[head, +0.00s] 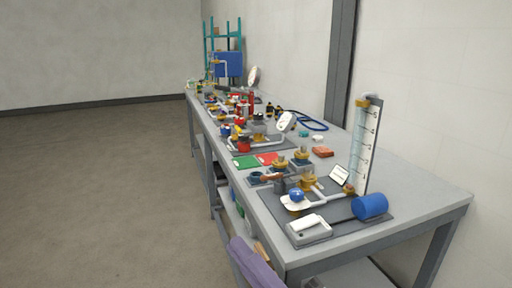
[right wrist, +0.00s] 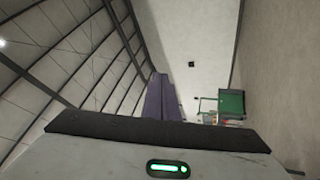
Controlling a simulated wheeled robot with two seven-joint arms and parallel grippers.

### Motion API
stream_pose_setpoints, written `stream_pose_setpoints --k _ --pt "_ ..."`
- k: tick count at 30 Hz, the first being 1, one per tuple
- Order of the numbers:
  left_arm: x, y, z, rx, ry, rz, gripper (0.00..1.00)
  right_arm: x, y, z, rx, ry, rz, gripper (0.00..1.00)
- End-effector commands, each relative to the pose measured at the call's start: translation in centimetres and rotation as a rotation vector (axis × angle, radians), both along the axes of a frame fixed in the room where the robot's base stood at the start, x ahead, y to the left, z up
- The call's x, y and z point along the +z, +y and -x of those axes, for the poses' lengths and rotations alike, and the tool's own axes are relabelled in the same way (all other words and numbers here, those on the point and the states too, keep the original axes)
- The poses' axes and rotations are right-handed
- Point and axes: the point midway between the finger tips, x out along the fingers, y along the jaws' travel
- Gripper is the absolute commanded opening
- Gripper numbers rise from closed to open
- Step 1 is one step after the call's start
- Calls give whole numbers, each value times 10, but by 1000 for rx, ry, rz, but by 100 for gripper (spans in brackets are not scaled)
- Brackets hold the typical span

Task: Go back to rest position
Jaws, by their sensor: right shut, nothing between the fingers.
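My right gripper (head: 240,246) shows as a purple shape at the bottom of the head view, in front of the near left edge of the workbench (head: 420,222). In the right wrist view its purple fingers (right wrist: 159,80) are together, with nothing held between them. My left gripper is not in view.
The bench carries a row of pump fittings and valves. Nearest are a blue cylinder (head: 370,206), an upright scale gauge (head: 364,145) and a white-grey box (head: 309,231). Teal shelving (head: 222,36) stands at the far end. The floor (head: 110,190) left of the bench is clear.

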Motion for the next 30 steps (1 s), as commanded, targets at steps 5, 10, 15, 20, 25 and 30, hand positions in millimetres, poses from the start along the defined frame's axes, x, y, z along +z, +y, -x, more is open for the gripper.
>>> stream_pose_setpoints --k 5,10,15,20,25,30 --pt "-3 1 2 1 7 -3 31 -127 -60 -7 -142 565 -216 0" --pt "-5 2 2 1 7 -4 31 -241 -111 32 -300 1011 -413 0" --pt "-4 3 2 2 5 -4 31 -329 -151 99 -467 1360 -592 0" --pt "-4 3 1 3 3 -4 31 -373 -172 150 -581 1548 -702 0" --pt "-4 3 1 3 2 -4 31 -387 -179 170 -625 1616 -742 0" --pt "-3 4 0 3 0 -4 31 -387 -179 171 -627 1617 -743 0"
